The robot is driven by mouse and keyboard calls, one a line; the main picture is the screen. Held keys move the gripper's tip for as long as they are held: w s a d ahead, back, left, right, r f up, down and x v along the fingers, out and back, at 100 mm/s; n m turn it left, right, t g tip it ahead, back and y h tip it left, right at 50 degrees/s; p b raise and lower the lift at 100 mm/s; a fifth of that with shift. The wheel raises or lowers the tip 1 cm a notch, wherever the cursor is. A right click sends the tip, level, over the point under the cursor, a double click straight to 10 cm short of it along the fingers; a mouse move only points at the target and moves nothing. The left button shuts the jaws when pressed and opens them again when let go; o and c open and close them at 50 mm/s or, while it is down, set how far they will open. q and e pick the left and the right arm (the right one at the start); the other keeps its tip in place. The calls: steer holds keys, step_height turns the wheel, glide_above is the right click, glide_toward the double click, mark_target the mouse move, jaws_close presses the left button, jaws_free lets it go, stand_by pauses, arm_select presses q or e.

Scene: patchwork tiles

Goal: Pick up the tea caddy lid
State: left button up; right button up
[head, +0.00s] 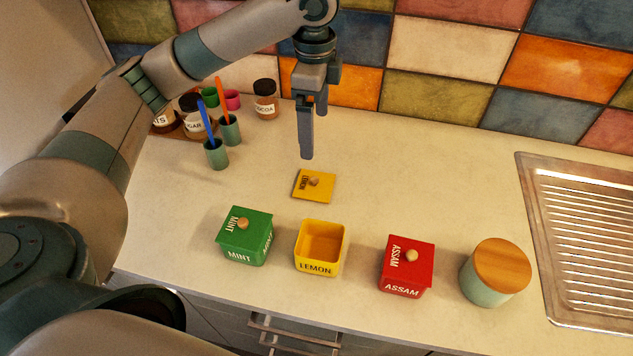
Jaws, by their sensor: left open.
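A yellow lid (324,187) marked LEMON, with a round wooden knob, lies flat on the counter. The open, empty yellow LEMON caddy (308,268) stands just in front of it. The green MINT caddy (240,254) to its left and the red ASSAM caddy (401,285) to its right both have their knobbed lids on. My left gripper (314,135) points down above and behind the yellow lid, open and empty, apart from it. My right gripper is not in view.
A pale green jar with a wooden top (503,264) stands right of the red caddy, before a metal drainer (590,240). Green cups with a blue and an orange utensil (217,155), and labelled jars (265,99), stand at the back left. The counter (430,170) around the lid is clear.

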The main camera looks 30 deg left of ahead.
arm_select(q)
steer(key=p, duration=0.3)
glide_above(312, 178)
steer(key=d, duration=0.1)
steer(key=f, duration=1.1)
steer(key=shift+s+f, duration=0.15)
steer(key=shift+s, duration=0.05)
steer(key=shift+f, duration=0.55)
steer(key=shift+a+f+p, duration=0.15)
steer(key=shift+f+p, duration=0.25)
steer(key=shift+p, duration=0.2)
steer(key=f, duration=0.1)
steer(key=f+p, duration=0.1)
steer(key=f, duration=0.1)
steer(key=shift+w+a, duration=0.15)
steer(key=shift+a, duration=0.15)
steer(key=shift+f+p, duration=0.35)
steer(key=shift+f, duration=0.35)
